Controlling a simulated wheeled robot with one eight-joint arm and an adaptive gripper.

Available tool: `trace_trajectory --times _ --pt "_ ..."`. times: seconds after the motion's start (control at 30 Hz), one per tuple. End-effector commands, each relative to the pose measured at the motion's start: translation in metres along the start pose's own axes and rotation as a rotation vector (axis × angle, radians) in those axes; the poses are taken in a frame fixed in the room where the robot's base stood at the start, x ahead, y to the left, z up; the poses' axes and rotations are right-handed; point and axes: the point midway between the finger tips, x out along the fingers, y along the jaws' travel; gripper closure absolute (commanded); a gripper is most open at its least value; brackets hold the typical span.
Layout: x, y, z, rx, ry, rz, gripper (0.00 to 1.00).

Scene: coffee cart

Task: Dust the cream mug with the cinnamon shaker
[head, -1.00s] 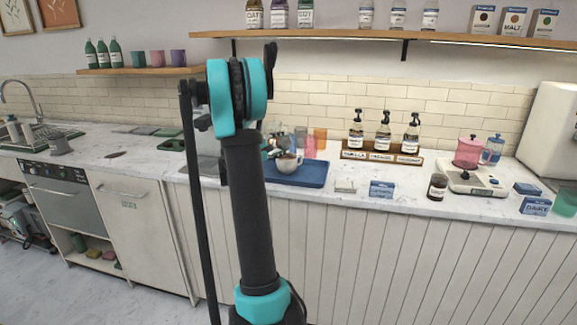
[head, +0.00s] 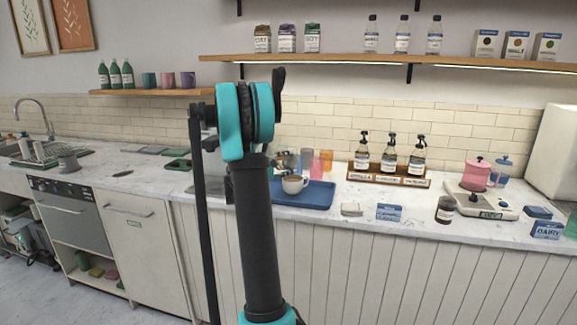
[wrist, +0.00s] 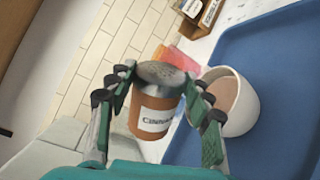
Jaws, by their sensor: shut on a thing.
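The cinnamon shaker (wrist: 155,112), a brown jar with a grey speckled lid and a white label, is between the fingers of my gripper (wrist: 158,95) in the wrist view. My gripper is shut on it. The cream mug (wrist: 244,112) holds a brown drink and stands just right of the shaker in that view. In the head view the mug (head: 294,185) is on the blue tray (head: 318,195). There my arm hides most of my gripper, and I cannot make out the shaker clearly. I cannot tell how far the shaker is tilted.
Coloured cups (head: 318,161) stand behind the mug. A wooden rack with several pump bottles (head: 388,158) is right of the tray. Open counter lies left of my arm.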

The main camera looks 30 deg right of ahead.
Motion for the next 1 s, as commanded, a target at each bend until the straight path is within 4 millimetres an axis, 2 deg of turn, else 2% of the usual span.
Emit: trace_trajectory --times 0.47,1.0 --pt "-0.0001 0.0011 0.0004 -0.019 -0.001 0.0 0.82" --pt "-0.0007 0.0092 0.004 -0.187 -0.012 0.001 0.82"
